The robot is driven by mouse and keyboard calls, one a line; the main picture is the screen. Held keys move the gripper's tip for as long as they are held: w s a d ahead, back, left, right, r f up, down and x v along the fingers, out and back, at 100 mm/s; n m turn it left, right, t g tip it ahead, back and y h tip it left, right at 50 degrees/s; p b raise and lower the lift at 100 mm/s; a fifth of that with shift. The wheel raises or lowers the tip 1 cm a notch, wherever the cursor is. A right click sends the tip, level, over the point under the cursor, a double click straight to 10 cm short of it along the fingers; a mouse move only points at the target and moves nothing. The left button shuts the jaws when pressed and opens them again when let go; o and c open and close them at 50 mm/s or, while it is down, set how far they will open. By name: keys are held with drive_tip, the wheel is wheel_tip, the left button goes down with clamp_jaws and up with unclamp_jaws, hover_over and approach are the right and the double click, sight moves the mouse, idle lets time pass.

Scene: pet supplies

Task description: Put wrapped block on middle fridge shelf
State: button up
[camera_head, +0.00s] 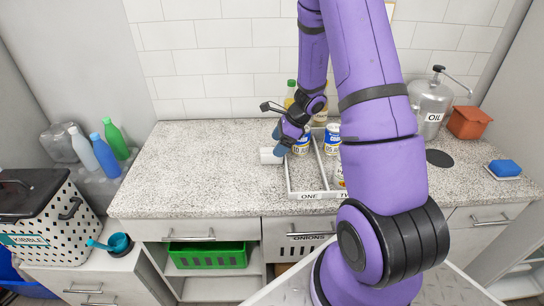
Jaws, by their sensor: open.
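A small white block-like thing (267,156), perhaps the wrapped block, lies on the speckled counter (200,160) just left of the white tray. My gripper (279,142) is open, low over the counter beside this white thing's right end. One finger partly overlaps it in the picture, and I cannot tell whether they touch. No fridge shelf can be made out in this view.
The white tray (304,195), labelled ONE on its left section, holds several cans. An OIL canister (430,105), a terracotta container (469,122) and a blue sponge (504,168) stand right. The counter's left half is clear. A kibble bin (45,220) and bottles stand left.

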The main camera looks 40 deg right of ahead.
drive_tip(key=shift+x, duration=2.35)
drive_tip(key=c, duration=1.2)
drive_tip(key=shift+r, duration=0.2)
drive_tip(key=shift+r, duration=1.35)
drive_tip(key=shift+r, duration=0.2)
